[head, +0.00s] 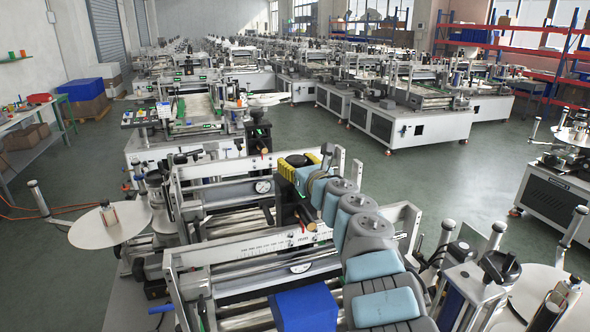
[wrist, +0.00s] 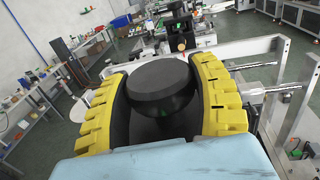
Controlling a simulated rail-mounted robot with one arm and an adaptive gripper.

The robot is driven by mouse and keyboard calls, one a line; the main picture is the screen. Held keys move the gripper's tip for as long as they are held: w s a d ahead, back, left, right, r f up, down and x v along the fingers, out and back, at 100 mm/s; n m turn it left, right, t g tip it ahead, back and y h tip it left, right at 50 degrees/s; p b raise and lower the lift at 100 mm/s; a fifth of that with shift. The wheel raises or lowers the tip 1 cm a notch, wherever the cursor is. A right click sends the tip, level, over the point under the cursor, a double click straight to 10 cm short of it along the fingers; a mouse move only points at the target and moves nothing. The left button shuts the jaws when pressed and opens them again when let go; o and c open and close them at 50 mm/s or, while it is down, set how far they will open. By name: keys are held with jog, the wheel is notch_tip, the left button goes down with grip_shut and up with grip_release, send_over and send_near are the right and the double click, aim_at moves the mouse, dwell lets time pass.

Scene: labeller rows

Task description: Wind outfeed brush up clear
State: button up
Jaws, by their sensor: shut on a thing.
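A round black knob (head: 298,160) tops a dark upright unit (head: 288,200) on the labeller in front of me. In the wrist view the knob (wrist: 162,80) fills the space between two yellow-padded fingers. My gripper (head: 300,167) is shut on the knob from its sides; its fingers also show in the wrist view (wrist: 163,68). The brush itself cannot be made out; the unit below the knob is largely hidden by my fingers and arm.
Metal side frames (head: 245,247) with rollers and dial gauges surround the unit closely. A white disc (head: 110,224) stands at the left and a blue block (head: 305,308) in front. More labellers (head: 412,110) fill the hall, with open green floor (head: 390,178) between rows.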

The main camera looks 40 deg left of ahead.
jog(key=shift+w+d+f+g+b, duration=0.1)
jog(key=shift+f+g+b, duration=0.2)
jog(key=shift+b, duration=0.15)
jog(key=shift+r+n+g+y+b, duration=0.3)
jog(key=shift+r+n+g+b, duration=0.1)
jog(key=shift+n+g, duration=0.2)
jog(key=shift+s+r+n+g+y+p, duration=0.25)
jog(key=shift+r+n+g+y+p, duration=0.3)
jog(key=shift+r+n+g, duration=0.75)
jog(key=shift+f+g, duration=0.5)
jog(key=shift+f, duration=0.1)
jog(key=shift+w+f, duration=0.1)
jog(key=shift+f, duration=0.3)
jog(key=o, duration=1.2)
jog(key=shift+r, duration=0.1)
jog(key=shift+d+r, duration=0.1)
jog(key=shift+d, duration=0.05)
